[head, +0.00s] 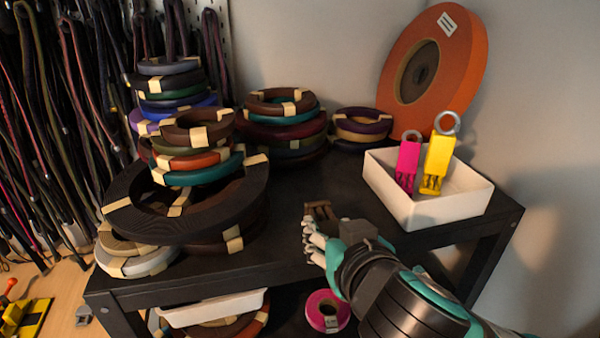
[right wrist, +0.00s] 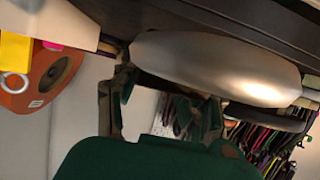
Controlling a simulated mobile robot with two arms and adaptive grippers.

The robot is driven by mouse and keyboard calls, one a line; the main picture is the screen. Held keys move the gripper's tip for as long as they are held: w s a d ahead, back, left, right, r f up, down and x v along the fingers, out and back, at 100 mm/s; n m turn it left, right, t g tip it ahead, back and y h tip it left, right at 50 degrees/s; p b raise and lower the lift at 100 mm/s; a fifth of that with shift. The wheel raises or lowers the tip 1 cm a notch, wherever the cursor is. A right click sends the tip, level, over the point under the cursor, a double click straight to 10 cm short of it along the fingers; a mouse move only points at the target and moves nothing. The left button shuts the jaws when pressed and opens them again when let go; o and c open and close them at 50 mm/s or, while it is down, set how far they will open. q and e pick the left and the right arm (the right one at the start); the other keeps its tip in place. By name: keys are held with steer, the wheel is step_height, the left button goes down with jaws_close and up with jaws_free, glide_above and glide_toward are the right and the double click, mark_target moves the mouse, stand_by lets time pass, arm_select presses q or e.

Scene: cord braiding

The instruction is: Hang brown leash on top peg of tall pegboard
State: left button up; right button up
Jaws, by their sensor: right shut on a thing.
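Several dark leashes (head: 70,110) hang in a dense row at the left, in front of a white pegboard (head: 224,18). I cannot tell which one is the brown leash, and the top peg does not show clearly. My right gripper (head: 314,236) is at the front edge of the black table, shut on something. A small brown piece (head: 320,209) shows at its fingers, but I cannot make out what is held. In the right wrist view the fingers (right wrist: 165,110) show with a smooth silvery rounded shape (right wrist: 215,68) beyond them. My left gripper is out of view.
Stacked cord coils (head: 205,160) fill the left of the black table (head: 320,180). A white tray (head: 430,209) with a pink and a yellow tool stands right, before a large orange spool (head: 450,80). A pink roll (head: 327,311) lies below. The table's middle is fairly clear.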

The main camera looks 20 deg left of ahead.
steer(key=shift+d+r, duration=0.1)
steer(key=shift+w+r, duration=0.1)
steer(key=shift+w, duration=0.25)
steer(key=w+a+p, duration=0.1)
steer(key=w+a, duration=0.1)
steer(key=w, duration=0.1)
steer(key=w+a+f+p, duration=0.1)
steer(key=w+a, duration=0.1)
steer(key=w, duration=0.2)
steer(key=w+a+p, duration=0.1)
steer(key=w+a, duration=0.1)
steer(key=w, duration=0.2)
steer(key=shift+w+a+f+p, duration=0.15)
steer(key=shift+w+f+p, duration=0.1)
steer(key=shift+p, duration=0.1)
steer(key=shift+w+a, duration=0.1)
steer(key=shift+w, duration=0.15)
steer(key=shift+w+a+f+p, duration=0.15)
steer(key=shift+w+f+p, duration=0.25)
steer(key=shift+f, duration=0.15)
steer(key=shift+w+a+f+p, duration=0.15)
steer(key=shift+w+f+p, duration=0.15)
steer(key=shift+f+p, duration=0.5)
steer(key=shift+f, duration=0.25)
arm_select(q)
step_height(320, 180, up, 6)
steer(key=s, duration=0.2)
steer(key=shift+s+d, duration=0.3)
arm_select(e)
steer(key=shift+s, duration=0.1)
